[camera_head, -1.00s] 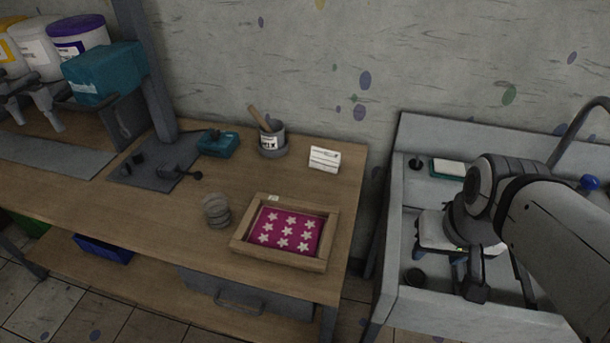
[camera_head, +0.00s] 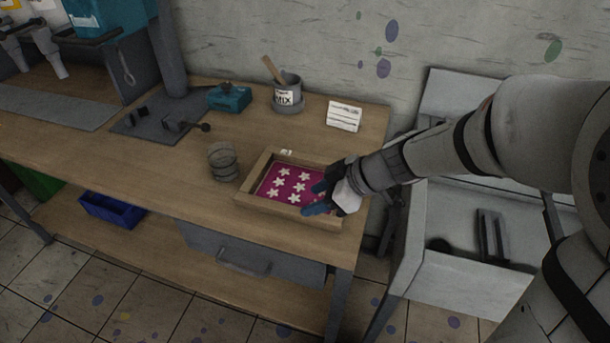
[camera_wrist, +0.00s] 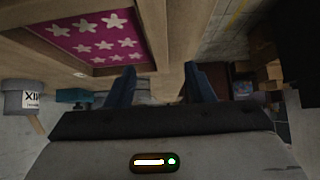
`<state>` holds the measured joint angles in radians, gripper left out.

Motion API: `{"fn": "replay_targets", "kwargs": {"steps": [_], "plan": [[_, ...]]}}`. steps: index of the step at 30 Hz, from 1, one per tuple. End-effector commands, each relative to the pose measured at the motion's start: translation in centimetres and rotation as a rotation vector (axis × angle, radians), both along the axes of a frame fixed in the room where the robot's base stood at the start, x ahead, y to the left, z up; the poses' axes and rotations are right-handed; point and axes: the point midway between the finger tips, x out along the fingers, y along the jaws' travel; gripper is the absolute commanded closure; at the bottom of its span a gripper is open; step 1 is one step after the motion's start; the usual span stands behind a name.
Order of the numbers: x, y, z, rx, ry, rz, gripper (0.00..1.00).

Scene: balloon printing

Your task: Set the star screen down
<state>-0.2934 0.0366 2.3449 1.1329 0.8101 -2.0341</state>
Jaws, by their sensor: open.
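The star screen (camera_head: 275,209) is a shallow wooden frame around a pink panel with white stars. In the head view it lies flat on the wooden bench near its right front. My gripper (camera_head: 318,198) is at the frame's right side, with blue fingers that cover part of the panel and rim. In the wrist view, a wooden side of the star screen (camera_wrist: 166,40) runs between the fingers of my gripper (camera_wrist: 160,84), which stand apart. Whether either finger touches the wood I cannot tell.
A ribbed cylinder (camera_head: 223,162) stands left of the screen. Behind are a grey mix pot (camera_head: 287,97), a white card (camera_head: 344,116) and a teal box (camera_head: 229,97). A grey sink (camera_head: 455,275) stands right of the bench. The bench's left front is clear.

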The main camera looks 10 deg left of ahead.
Motion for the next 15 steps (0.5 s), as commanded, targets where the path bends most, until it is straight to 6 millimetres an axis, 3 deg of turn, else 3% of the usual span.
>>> {"fn": "replay_targets", "kwargs": {"steps": [15], "plan": [[0.4,4.5,-4.0,0.004,-0.007,0.011,0.52]]}}
